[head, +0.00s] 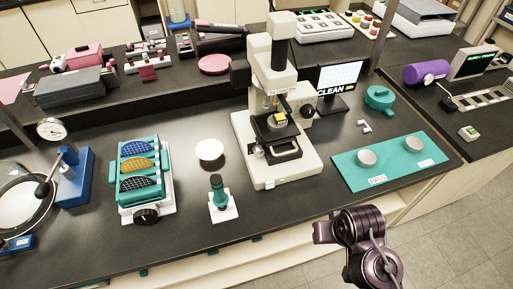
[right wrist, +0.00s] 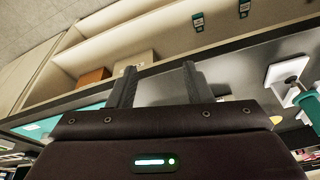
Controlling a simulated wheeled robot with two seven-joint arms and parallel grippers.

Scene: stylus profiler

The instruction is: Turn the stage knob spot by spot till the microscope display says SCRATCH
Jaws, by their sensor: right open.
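The cream microscope (head: 272,85) stands at the middle of the bench, with a small yellow-marked piece on its dark stage. A dark round knob (head: 308,111) sits on its right side; I cannot tell for sure that it is the stage knob. My right arm is at the bottom right of the head view, in front of the bench edge and well short of the microscope. In the right wrist view, my right gripper (right wrist: 158,85) has its fingers apart, with nothing between them. My left gripper is not seen.
A teal mat (head: 350,172) with two round pale pieces lies right of the microscope. A green-handled tool (head: 217,190) on a white base and a teal wafer rack (head: 140,172) with a black knob stand left. Bare bench lies before the microscope.

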